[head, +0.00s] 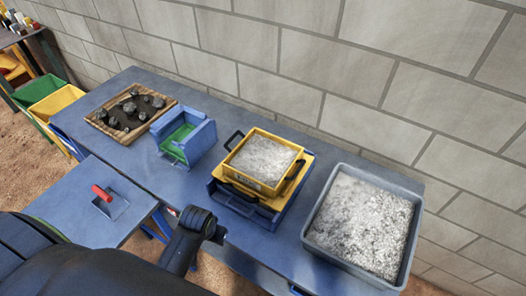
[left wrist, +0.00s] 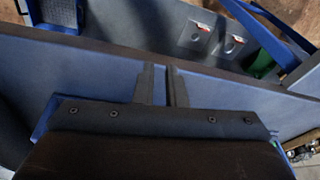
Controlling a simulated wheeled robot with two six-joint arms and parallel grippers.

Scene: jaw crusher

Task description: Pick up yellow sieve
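The yellow sieve (head: 262,160) is a square frame filled with light grey grains, with dark handles at its sides. It sits in the head view on a blue and yellow stand (head: 236,202) on the long blue table. My left gripper (left wrist: 160,88) shows in the left wrist view with a narrow gap between its dark fingers. Nothing shows between them, and a blue surface lies beyond. In the head view a black arm part of mine reaches in front of the table, short of the sieve. The sieve is not seen in the left wrist view. My right gripper is not in view.
A grey tray (head: 309,238) of grey grains stands right of the sieve. A blue box (head: 200,142) with green inside and a wooden tray (head: 96,115) of dark stones stand left. A red handle (head: 102,193) is on a lower blue surface. A block wall (head: 290,50) rises behind.

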